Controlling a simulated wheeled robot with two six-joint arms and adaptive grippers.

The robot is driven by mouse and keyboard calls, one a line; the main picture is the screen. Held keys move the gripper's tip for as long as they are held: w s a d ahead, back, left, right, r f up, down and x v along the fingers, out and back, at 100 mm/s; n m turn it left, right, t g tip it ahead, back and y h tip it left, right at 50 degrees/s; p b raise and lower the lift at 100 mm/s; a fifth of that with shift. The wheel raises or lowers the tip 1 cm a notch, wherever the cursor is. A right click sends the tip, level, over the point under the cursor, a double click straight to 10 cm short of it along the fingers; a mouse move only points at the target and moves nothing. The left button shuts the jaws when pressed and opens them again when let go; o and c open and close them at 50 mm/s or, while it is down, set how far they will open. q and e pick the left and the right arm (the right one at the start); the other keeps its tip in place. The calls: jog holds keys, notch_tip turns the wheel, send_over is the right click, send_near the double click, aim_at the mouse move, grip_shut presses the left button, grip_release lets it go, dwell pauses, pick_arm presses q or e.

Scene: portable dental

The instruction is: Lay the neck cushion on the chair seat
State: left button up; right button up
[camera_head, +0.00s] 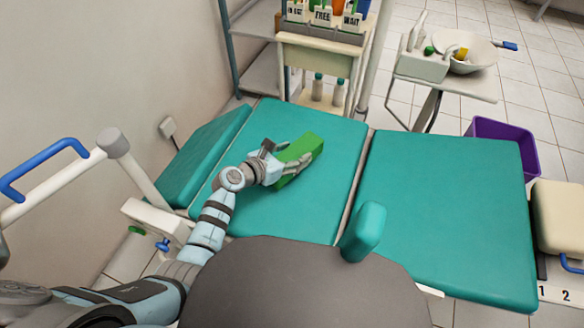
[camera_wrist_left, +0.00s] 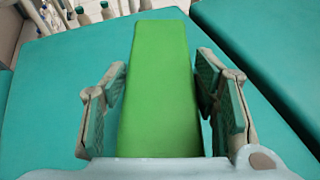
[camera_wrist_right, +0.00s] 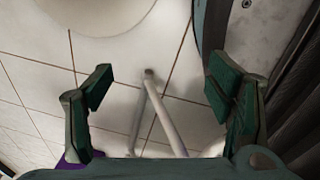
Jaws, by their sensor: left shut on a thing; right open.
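The neck cushion (camera_head: 301,155) is a bright green block over the middle teal pad of the chair (camera_head: 270,208). My left gripper (camera_head: 284,164) is shut on it from the left. In the left wrist view the cushion (camera_wrist_left: 160,85) runs lengthwise away from me between the two fingers, with teal padding below. Whether its underside touches the pad cannot be told. My right gripper (camera_wrist_right: 160,88) is open and empty in the right wrist view, with tiled floor behind it. It does not show in the head view.
A second flat teal pad (camera_head: 440,210) lies bare to the right. A teal armrest (camera_head: 364,232) stands at the near edge. A labelled rack (camera_head: 322,40) and a stand with a white bowl (camera_head: 468,52) stand behind. A purple bin (camera_head: 505,143) is at the right.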

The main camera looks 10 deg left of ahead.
pick_arm(q)
notch_tip(320, 180, down, 4)
jog(key=shift+r+b, duration=0.2)
jog(key=shift+b, duration=0.8)
jog(key=shift+r, duration=0.15)
jog(key=shift+f, duration=0.2)
jog(key=o, duration=1.2)
jog(key=shift+r, duration=0.25)
jog(key=shift+s+a+r+p, duration=0.15)
jog(key=shift+s+r+p, duration=0.1)
jog(key=shift+p, duration=0.25)
jog(key=p+v, duration=0.4)
jog(key=v, duration=0.7)
jog(key=shift+s+a+p, duration=0.1)
jog(key=shift+s+p, duration=0.1)
jog(key=shift+p, duration=0.15)
pick_arm(e)
jog(key=r, duration=0.1)
jog(key=a+r, duration=0.1)
jog(key=a, duration=0.1)
jog(key=shift+s+a+r, duration=0.1)
jog(key=shift+s+r, duration=0.15)
jog(key=shift+r, duration=0.15)
